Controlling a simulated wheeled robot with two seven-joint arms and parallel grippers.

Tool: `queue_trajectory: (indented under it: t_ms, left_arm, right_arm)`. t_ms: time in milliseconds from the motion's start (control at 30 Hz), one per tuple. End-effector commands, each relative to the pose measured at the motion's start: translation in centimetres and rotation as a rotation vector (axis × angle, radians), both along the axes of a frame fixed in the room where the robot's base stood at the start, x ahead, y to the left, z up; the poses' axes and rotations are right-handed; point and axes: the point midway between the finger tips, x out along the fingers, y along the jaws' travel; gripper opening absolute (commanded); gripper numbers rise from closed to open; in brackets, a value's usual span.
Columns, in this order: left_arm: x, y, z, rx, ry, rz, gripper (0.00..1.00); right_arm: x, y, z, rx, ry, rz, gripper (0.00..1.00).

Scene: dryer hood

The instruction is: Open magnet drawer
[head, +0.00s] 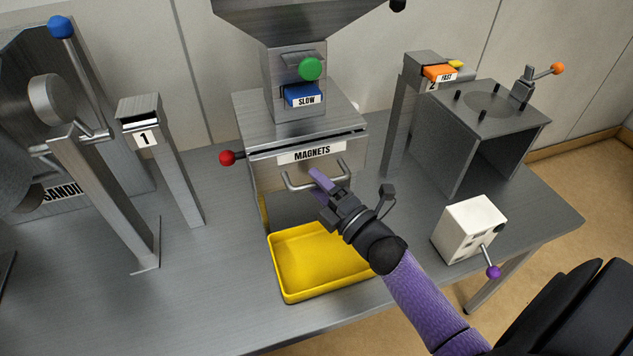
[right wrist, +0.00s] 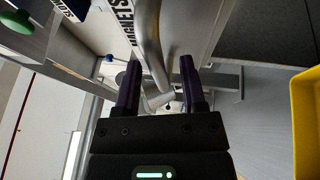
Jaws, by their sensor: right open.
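The magnet drawer (head: 268,174) is a grey metal front labelled "MAGNETS" in the middle of the hopper machine, and it looks closed. Its silver bar handle (head: 297,186) runs across the front below the label. My right gripper (head: 320,182) is at the right half of the handle, with its arm coming from the lower right. In the right wrist view, the fingers of this gripper (right wrist: 160,75) are apart, and the handle (right wrist: 149,40) passes between them. I cannot tell whether either finger touches it. My left gripper is not in view.
A yellow tray (head: 284,290) lies below the drawer, under my right forearm. A red-knobbed lever (head: 228,158) sticks out left of the drawer. A white box (head: 468,229) with a purple-knobbed lever stands to the right.

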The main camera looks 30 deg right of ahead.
Motion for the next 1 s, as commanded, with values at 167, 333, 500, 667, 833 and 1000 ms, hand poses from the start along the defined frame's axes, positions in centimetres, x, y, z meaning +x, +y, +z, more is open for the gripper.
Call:
queue_trajectory:
  t_ms: [167, 333, 500, 667, 833, 1000]
  left_arm:
    - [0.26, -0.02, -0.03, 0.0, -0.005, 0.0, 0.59]
    - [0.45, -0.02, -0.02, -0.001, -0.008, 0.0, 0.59]
    - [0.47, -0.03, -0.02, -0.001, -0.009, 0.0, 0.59]
    - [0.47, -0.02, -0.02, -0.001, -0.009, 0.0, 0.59]
    - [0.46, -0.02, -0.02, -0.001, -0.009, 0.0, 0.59]
    - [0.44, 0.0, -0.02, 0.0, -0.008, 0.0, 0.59]
  right_arm:
    - [0.51, 0.04, 0.08, 0.0, 0.001, -0.001, 0.53]
    - [0.48, 0.05, 0.08, 0.0, 0.001, -0.001, 0.46]
    - [0.46, 0.06, 0.08, 0.0, 0.001, -0.001, 0.1]
    - [0.45, 0.05, 0.07, 0.0, 0.001, -0.001, 0.0]
    - [0.45, 0.05, 0.05, 0.0, 0.002, -0.001, 0.0]
    - [0.45, 0.05, 0.04, 0.001, 0.002, -0.001, 0.0]
